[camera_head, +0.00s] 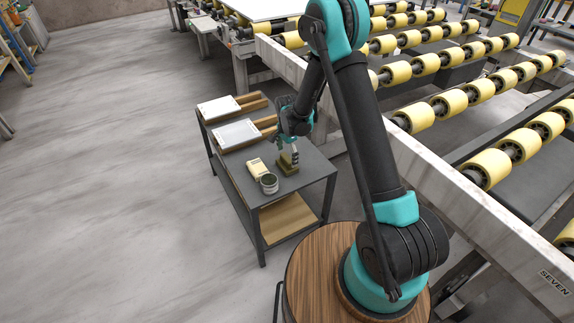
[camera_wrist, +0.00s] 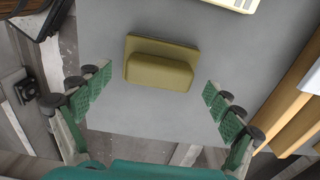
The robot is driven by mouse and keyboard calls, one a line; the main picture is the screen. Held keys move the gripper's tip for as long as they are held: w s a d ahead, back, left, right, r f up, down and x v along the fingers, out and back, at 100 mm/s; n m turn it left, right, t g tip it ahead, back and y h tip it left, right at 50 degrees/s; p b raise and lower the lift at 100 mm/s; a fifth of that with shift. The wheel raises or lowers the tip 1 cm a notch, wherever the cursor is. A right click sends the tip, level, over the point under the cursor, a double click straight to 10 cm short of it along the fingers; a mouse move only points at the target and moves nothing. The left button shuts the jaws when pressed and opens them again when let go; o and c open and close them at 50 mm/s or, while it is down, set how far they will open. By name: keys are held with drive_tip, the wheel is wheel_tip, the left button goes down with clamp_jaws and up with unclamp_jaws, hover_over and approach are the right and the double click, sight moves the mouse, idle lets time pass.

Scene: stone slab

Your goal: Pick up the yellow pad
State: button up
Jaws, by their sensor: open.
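The yellow pad (camera_wrist: 160,70) is an olive-yellow block with a raised upper part on a wider base, lying on the grey table top. In the head view the pad (camera_head: 288,166) sits near the table's right side. My gripper (camera_wrist: 158,86) is open, with one green-padded finger to the left of the pad and the other to its right, both apart from it. In the head view my gripper (camera_head: 287,152) points down just above the pad. Nothing is held between the fingers.
A pale yellow device (camera_head: 257,168) and a dark round cup (camera_head: 269,184) stand left of the pad on the table (camera_head: 233,172). Two wooden boxes with pale tops, one grey-white (camera_head: 237,134) and one white (camera_head: 219,109), lie behind. A roller conveyor (camera_head: 410,160) runs along the right.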

sight(287, 157)
drive_tip(key=shift+f, duration=0.75)
drive_tip(key=c, duration=1.4)
drive_tip(key=shift+r, duration=0.1)
wheel_tip(287, 157, up, 20)
drive_tip(key=shift+f, duration=0.1)
